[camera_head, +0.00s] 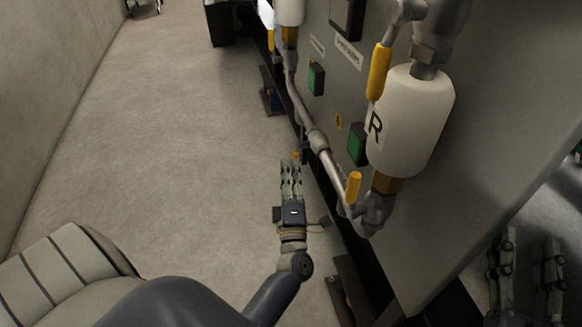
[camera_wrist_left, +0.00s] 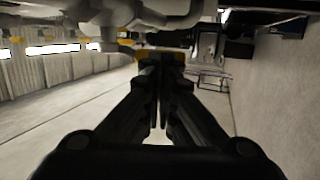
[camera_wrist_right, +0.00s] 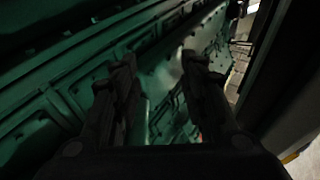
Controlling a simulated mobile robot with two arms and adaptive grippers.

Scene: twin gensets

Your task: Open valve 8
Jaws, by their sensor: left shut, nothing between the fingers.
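Several yellow valve handles show along the grey genset panel in the head view: a long upper one (camera_head: 379,72), a lower one (camera_head: 354,187) beside the white cylinder, and a small one (camera_head: 296,155) further along the pipe. I cannot read which is valve 8. My left gripper (camera_head: 291,164) is shut and empty, its tips close to the small yellow handle; touching or apart I cannot tell. In the left wrist view a yellow piece (camera_wrist_left: 145,54) lies just beyond the shut fingers. My right gripper (camera_head: 530,238) is open and empty, at the lower right.
A white cylinder marked R (camera_head: 412,120) and a metal pipe (camera_head: 322,150) stand out from the panel (camera_head: 345,75). Green boxes (camera_head: 316,79) sit on it. Dark green machinery (camera_wrist_right: 150,80) lies before my right gripper. Clear floor (camera_head: 180,130) extends left to the wall (camera_head: 60,70).

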